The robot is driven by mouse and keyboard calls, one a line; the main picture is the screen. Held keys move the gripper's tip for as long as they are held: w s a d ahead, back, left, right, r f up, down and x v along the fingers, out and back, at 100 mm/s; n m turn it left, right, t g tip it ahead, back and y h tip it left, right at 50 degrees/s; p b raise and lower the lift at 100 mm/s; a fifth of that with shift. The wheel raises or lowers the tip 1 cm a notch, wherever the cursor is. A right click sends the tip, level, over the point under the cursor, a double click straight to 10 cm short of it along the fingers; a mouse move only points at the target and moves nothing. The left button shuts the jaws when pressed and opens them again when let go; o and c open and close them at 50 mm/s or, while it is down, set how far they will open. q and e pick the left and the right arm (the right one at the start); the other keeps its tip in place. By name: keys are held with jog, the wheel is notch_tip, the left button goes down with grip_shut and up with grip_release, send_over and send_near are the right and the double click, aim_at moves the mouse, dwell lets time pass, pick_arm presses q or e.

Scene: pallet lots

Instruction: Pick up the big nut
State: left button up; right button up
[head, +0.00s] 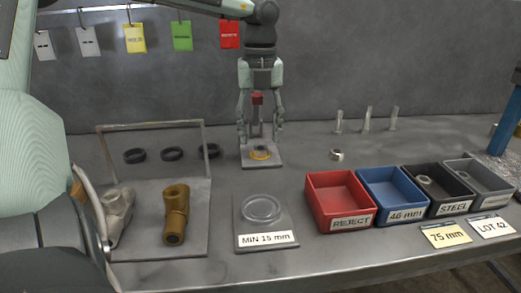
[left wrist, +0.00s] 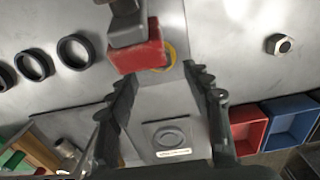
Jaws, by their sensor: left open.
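A nut (head: 336,154) lies on the bare grey bench behind the red bin. It also shows in the left wrist view (left wrist: 281,44) as a hexagonal metal nut at the upper right, outside my fingers. Another small ring or nut (head: 425,180) sits in the black STEEL bin; which is bigger is hard to tell. The red block shows large near the fingertips (left wrist: 160,72) in the left wrist view. My right gripper is not in view.
Red REJECT (head: 340,223), blue (head: 395,217), black (head: 450,209) and grey bins stand at the right. A MIN 15 mm plate (head: 266,239) is in front. Black rings (head: 172,154) and pipe fittings (head: 176,214) lie left. Metal posts (head: 366,120) stand behind the nut.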

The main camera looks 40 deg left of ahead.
aim_at(261, 149)
pick_arm(q)
notch_tip(261, 149, down, 3)
jog(key=shift+w+r, duration=0.15)
jog(key=shift+a+f, duration=0.1)
jog(key=shift+f, duration=0.25)
jog(key=shift+c, duration=1.2)
grip_shut()
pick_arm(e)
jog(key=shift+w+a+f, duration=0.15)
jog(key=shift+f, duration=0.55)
